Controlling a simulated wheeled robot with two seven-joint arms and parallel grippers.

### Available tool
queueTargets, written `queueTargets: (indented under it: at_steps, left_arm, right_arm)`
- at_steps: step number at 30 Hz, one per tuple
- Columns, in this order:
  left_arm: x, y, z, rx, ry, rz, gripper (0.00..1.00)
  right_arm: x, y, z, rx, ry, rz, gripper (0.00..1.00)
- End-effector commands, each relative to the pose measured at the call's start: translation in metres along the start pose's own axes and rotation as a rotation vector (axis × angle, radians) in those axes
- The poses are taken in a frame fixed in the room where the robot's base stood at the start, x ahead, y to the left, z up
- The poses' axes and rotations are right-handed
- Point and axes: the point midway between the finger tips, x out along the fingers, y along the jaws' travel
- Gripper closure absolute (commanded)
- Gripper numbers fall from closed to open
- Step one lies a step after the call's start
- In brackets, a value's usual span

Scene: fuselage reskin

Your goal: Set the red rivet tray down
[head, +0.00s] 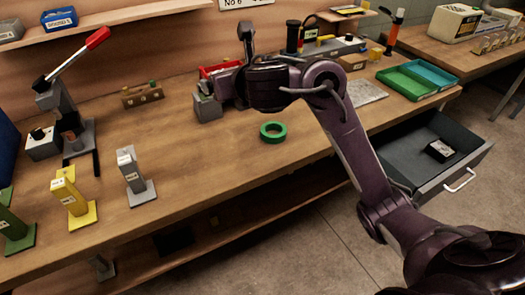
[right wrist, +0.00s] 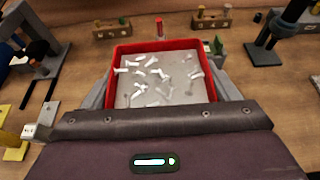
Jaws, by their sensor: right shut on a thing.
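The red rivet tray (head: 219,70) is at the back of the bench in the head view, mostly hidden behind my right gripper (head: 234,88). In the right wrist view the tray (right wrist: 166,88) shows as a red-rimmed square with a grey floor and several loose white rivets scattered in it. My right gripper is shut on the tray's near side. The tray looks about level. I cannot tell whether its underside touches the bench. My left gripper is not in view.
A grey block (head: 207,107) stands close by the tray. A green ring (head: 273,132) lies on the bench in front. A red-handled lever press (head: 70,125) and small stands are at the left. Green (head: 405,83) and teal trays are at the right, above an open drawer (head: 425,165).

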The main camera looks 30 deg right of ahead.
Motion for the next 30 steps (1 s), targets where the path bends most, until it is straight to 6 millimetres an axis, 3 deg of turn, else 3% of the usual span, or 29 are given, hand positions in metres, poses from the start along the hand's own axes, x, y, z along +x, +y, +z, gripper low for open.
queueTargets:
  at_steps: [1,5,9,11,22,25,30]
  left_arm:
    - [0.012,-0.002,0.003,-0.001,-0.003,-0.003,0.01]
    - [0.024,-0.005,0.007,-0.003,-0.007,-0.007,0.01]
    - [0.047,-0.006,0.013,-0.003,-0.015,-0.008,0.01]
    - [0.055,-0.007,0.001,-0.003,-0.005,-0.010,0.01]
    - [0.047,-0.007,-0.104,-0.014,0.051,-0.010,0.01]
    - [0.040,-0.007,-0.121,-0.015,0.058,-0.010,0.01]
    - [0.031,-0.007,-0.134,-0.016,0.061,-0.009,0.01]
  right_arm:
    - [0.006,0.000,-0.004,-0.001,-0.004,0.002,0.51]
    - [0.015,-0.001,-0.015,-0.001,0.002,0.005,0.51]
    - [0.029,-0.002,-0.050,-0.003,0.006,0.003,0.51]
    - [0.035,-0.001,-0.065,-0.002,0.005,0.003,0.51]
    - [0.062,-0.001,-0.132,-0.002,0.004,0.003,0.51]
    - [0.068,-0.001,-0.145,-0.002,0.003,0.004,0.51]
    - [0.071,-0.001,-0.153,-0.001,0.000,0.005,0.51]
